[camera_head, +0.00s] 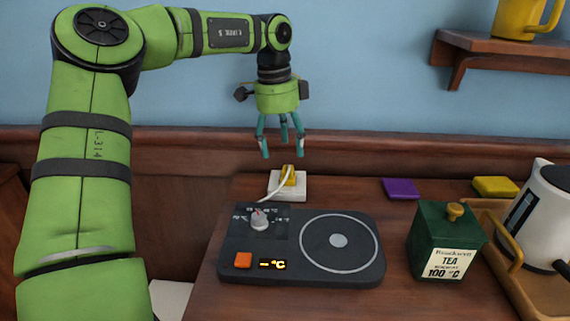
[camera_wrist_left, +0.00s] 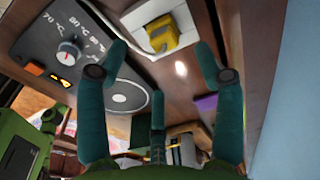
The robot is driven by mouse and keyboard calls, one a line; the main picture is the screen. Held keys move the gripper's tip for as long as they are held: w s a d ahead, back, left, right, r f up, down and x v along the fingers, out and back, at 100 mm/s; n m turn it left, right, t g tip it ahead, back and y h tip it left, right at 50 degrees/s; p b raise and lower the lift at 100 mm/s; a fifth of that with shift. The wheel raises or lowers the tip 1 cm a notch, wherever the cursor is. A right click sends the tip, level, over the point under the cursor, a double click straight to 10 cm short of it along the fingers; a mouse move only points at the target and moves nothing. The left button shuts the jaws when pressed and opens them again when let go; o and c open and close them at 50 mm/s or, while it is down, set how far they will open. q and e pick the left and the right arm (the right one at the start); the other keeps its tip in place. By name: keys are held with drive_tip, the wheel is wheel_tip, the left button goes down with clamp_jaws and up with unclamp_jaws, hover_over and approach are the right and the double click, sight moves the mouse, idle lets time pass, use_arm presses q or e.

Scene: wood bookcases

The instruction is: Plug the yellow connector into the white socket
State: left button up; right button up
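The yellow connector (camera_head: 289,174) sits on top of the white socket (camera_head: 291,191) at the back of the counter, with a white cord running down to the hot plate. I cannot tell how deeply it is seated. The wrist view also shows the yellow connector (camera_wrist_left: 178,37) over the white socket (camera_wrist_left: 146,14), in its upper part. My left gripper (camera_head: 282,152) hangs fingers down above the connector, with its teal fingers spread and nothing between them. The fingers (camera_wrist_left: 162,62) are apart in the wrist view too. My right gripper is not in view.
A dark hot plate (camera_head: 300,268) lies in front of the socket. A green tea tin (camera_head: 430,228) stands right of it, then a white kettle (camera_head: 550,215) on a wooden tray (camera_head: 522,290). Purple (camera_head: 401,188) and yellow (camera_head: 495,187) blocks lie behind. A shelf (camera_head: 500,43) holds a yellow mug (camera_head: 520,18).

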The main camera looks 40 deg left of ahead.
use_arm(q)
drive_tip(key=r, duration=0.4)
drive_tip(key=shift+s+a, duration=0.1)
drive_tip(key=shift+a, duration=0.1)
idle(0.3)
